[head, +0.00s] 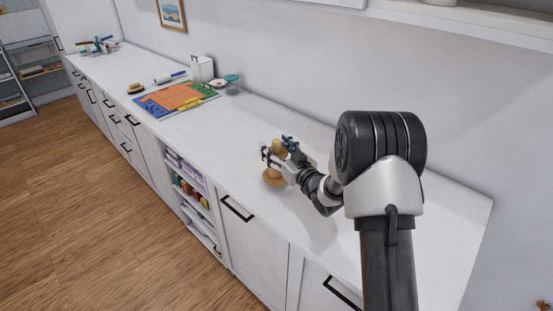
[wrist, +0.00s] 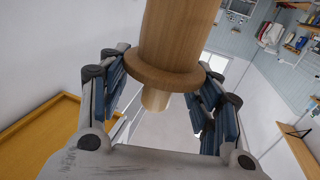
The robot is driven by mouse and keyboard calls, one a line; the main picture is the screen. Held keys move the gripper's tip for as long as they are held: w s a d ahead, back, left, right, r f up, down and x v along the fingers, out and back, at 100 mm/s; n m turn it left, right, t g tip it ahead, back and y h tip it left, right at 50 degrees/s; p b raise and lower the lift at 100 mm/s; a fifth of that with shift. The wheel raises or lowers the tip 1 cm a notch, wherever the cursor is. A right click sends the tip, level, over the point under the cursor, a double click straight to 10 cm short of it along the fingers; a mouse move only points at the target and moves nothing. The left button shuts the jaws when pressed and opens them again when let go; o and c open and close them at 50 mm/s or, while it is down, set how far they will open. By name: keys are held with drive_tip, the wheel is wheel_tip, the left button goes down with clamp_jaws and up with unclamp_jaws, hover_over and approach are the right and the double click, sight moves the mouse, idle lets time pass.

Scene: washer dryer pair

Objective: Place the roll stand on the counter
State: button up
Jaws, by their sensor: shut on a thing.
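The roll stand is a tan wooden piece with a round base (head: 273,178) and a thicker upper part. It appears upright over the counter (head: 240,160) in the head view. I cannot tell whether its base touches the counter. My gripper (head: 276,158) is shut on the roll stand and partly hides its middle. In the wrist view the wooden roll stand (wrist: 178,35) sits between the two blue-padded fingers of my gripper (wrist: 162,85), with a flared collar and a narrow peg end showing.
A colourful mat (head: 175,100), a small blue-green bowl (head: 232,80), a white box (head: 202,68) and a brush (head: 136,88) lie further left on the counter. The counter around the roll stand is clear. The wall runs behind it, and open shelves (head: 192,190) are below.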

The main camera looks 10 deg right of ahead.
drive_tip(key=shift+f+b, duration=0.35)
drive_tip(key=shift+f, duration=1.25)
drive_tip(key=shift+f, duration=0.2)
drive_tip(key=o, duration=1.8)
drive_tip(key=shift+c, duration=0.2)
